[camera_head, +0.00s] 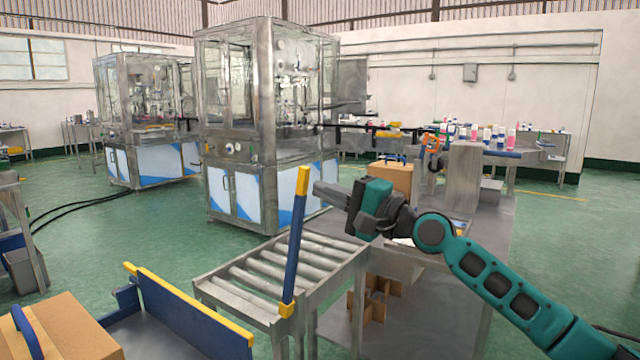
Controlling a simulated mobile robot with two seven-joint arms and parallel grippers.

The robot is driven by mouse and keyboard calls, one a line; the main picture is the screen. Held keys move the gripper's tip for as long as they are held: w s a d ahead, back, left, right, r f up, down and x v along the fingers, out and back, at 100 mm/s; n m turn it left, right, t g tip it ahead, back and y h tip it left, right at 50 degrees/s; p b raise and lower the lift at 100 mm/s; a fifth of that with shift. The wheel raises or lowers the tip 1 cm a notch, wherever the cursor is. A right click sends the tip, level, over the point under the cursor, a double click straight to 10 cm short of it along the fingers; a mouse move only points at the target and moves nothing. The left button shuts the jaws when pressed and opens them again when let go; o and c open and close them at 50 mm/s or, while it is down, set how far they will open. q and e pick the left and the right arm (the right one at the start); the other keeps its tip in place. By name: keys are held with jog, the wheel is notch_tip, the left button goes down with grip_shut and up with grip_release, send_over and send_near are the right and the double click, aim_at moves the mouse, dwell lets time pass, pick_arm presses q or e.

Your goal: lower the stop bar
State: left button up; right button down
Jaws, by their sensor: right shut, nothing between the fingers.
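The stop bar (295,243) is a blue bar with yellow ends. It stands nearly upright, leaning slightly right at its top, at the near right corner of the roller conveyor (243,319). My right gripper (318,190) comes in from the right and is shut and empty. Its fingertips are just right of the bar's yellow top end; I cannot tell whether they touch it. My left gripper is not in view.
A blue tray with yellow edges (180,309) and a cardboard box (62,331) are at the lower left. A metal worktable (480,262) stands right of the conveyor. A glass-walled machine (262,120) stands behind. Green floor is free left of the conveyor.

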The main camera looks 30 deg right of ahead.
jog(key=shift+x, duration=0.9)
